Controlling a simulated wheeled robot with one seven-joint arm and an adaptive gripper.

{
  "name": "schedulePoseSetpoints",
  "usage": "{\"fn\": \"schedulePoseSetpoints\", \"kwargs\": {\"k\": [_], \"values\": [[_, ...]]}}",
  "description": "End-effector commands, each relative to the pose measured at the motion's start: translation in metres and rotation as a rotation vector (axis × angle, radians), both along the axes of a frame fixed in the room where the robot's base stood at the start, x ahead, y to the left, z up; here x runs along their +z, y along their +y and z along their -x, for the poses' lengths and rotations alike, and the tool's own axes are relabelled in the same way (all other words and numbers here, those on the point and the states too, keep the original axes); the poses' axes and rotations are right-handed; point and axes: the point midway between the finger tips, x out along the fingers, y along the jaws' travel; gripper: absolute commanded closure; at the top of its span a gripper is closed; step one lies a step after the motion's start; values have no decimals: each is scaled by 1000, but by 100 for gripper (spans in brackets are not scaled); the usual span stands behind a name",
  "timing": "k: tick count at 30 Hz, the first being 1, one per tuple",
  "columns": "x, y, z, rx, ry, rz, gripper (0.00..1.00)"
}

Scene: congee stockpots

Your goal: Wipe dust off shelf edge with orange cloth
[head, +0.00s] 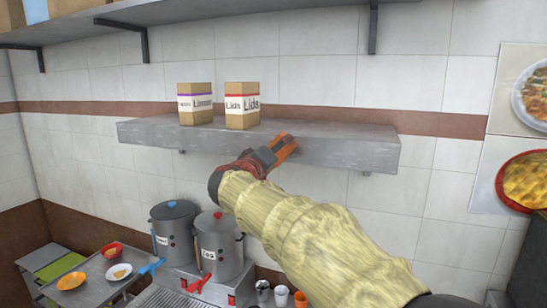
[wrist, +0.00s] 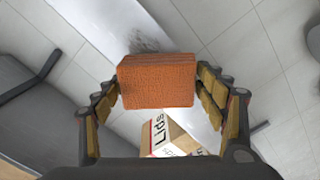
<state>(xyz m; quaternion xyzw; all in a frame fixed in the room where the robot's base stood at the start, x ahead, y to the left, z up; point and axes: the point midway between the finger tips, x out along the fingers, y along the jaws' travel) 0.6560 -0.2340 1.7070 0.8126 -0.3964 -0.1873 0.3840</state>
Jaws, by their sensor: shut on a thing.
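The orange cloth is a thick, block-like orange piece (wrist: 157,80) held between the two fingers of my gripper (wrist: 160,95) in the wrist view. In the head view my gripper (head: 262,158) is at the front edge of the grey shelf (head: 345,150), with the orange cloth (head: 284,147) at its tip, right of the Lids box. The cloth overlaps the shelf edge in the picture; I cannot tell whether it touches. Dark dust smudges (wrist: 143,42) show on the shelf just beyond the cloth in the wrist view.
Two cardboard boxes stand on the shelf, one labelled Lids (head: 242,106) and one with a purple stripe (head: 195,104). Two grey stockpots (head: 174,235) stand below. An upper shelf (head: 180,12) runs overhead. The shelf's right part is clear.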

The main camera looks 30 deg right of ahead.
Motion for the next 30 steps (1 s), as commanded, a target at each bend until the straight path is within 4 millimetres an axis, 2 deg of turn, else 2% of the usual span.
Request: {"fn": "schedulePoseSetpoints", "kwargs": {"k": [9,20,30], "values": [[-3,-18,19,-3,-3,-1,49],[-1,-27,30,-3,-2,1,49],[-3,-46,49,-3,-1,0,49]]}}
